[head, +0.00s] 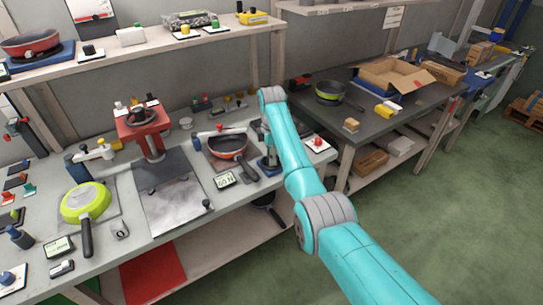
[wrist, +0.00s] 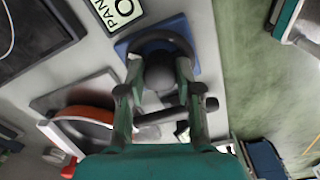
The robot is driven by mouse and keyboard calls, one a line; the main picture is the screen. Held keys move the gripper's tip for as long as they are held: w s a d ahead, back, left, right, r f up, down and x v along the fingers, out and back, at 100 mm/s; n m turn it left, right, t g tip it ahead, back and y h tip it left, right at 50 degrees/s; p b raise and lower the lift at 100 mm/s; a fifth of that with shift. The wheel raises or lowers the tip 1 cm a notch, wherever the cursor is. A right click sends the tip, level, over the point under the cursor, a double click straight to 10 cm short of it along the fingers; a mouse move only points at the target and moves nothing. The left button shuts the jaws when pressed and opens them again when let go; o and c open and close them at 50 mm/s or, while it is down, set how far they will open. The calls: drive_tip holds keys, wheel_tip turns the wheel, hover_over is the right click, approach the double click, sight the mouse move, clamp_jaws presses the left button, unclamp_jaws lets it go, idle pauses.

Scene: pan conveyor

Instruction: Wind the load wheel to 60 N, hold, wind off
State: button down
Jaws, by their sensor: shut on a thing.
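The load wheel (wrist: 143,44) is a dark ring on a blue base, between my fingers in the wrist view. My gripper (wrist: 158,72) is shut on the wheel, with one finger on each side. A small display (head: 226,180) stands in front of the pan. Its figures are too small to read surely.
A red press-like stand (head: 145,130) and a yellow-green pan (head: 86,203) stand further left on the bench. A red button box (head: 317,144) sits right of my arm. A dark bar (wrist: 175,113) crosses between my fingers in the wrist view. A dark table (head: 400,115) stands at right.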

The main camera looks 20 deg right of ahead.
drive_tip(key=n, duration=0.4)
drive_tip(key=shift+n, duration=2.1)
drive_tip(key=c, duration=0.8)
unclamp_jaws()
drive_tip(key=shift+o, duration=0.2)
wheel_tip(320, 180, up, 12)
